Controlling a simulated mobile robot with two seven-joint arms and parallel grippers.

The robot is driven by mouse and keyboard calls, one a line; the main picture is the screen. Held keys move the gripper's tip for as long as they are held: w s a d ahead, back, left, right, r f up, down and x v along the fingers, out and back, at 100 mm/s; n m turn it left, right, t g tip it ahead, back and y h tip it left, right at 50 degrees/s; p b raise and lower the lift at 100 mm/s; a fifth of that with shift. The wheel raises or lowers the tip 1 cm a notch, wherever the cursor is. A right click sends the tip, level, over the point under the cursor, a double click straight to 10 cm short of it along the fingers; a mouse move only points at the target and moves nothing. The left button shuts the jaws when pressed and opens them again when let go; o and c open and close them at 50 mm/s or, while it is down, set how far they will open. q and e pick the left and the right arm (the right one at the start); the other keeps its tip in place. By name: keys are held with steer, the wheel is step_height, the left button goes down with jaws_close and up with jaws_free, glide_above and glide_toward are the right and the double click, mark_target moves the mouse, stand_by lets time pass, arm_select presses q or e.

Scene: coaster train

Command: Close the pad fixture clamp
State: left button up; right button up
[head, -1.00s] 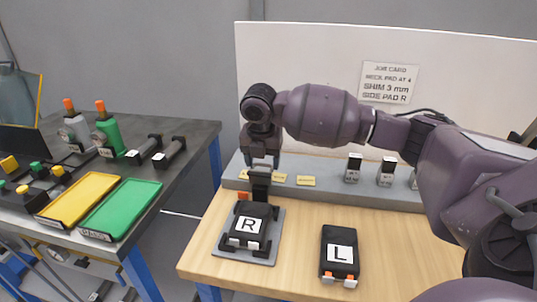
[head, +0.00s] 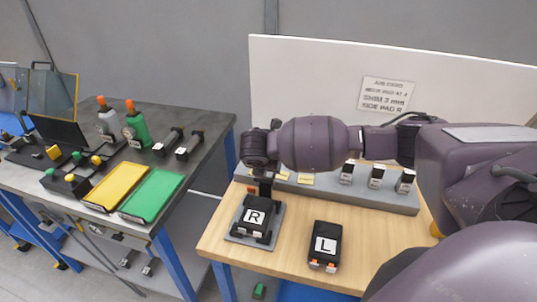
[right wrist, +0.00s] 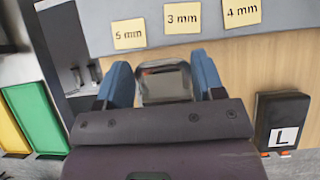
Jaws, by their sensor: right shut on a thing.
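The pad fixture is a grey plate (head: 241,238) on the wooden bench, carrying a black pad marked R (head: 254,217). A dark upright clamp part (head: 265,190) stands at its back edge. My right gripper (head: 262,179) is at the top of this part. In the right wrist view the blue fingers of my right gripper (right wrist: 164,84) are on either side of a grey block-like piece (right wrist: 165,82), apparently the clamp handle. The gripper is shut on it. The clamp's lower end is partly hidden by the pad and my arm. My left gripper is not in view.
A black pad marked L (head: 324,246) lies right of the fixture. Behind is a grey shim rack (head: 330,195) with yellow labels and several upright blocks. A dark side table holds a yellow tray (head: 115,187) and a green tray (head: 152,194). A white board (head: 310,80) stands behind.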

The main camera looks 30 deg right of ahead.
mark_target(263, 181)
steer(key=shift+s+a+r+t+h+p, duration=0.1)
steer(key=shift+s+a+t+h+p, duration=0.2)
steer(key=shift+a+t+h+p, duration=0.35)
steer(key=shift+s+a+t+h, duration=0.15)
steer(key=shift+s+t+h, duration=0.1)
steer(key=shift+t+h, duration=0.2)
steer(key=t+h, duration=0.1)
steer(key=s+a+t+h, duration=0.1)
steer(key=shift+s+a+f+h, duration=0.1)
steer(key=shift+a+f+h, duration=0.05)
steer(key=shift+f+h, duration=0.2)
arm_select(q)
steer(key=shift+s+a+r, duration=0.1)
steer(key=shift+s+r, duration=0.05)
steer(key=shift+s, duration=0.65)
arm_select(e)
steer(key=shift+s+a+f+t+h, duration=0.25)
steer(key=shift+a+f+t+h, duration=0.05)
steer(key=shift+t+h, duration=0.45)
steer(key=shift+s+a+f+t+h, duration=0.25)
steer(key=shift+a+t+h, duration=0.05)
steer(key=shift+t+h, duration=0.4)
steer(key=o, duration=0.6)
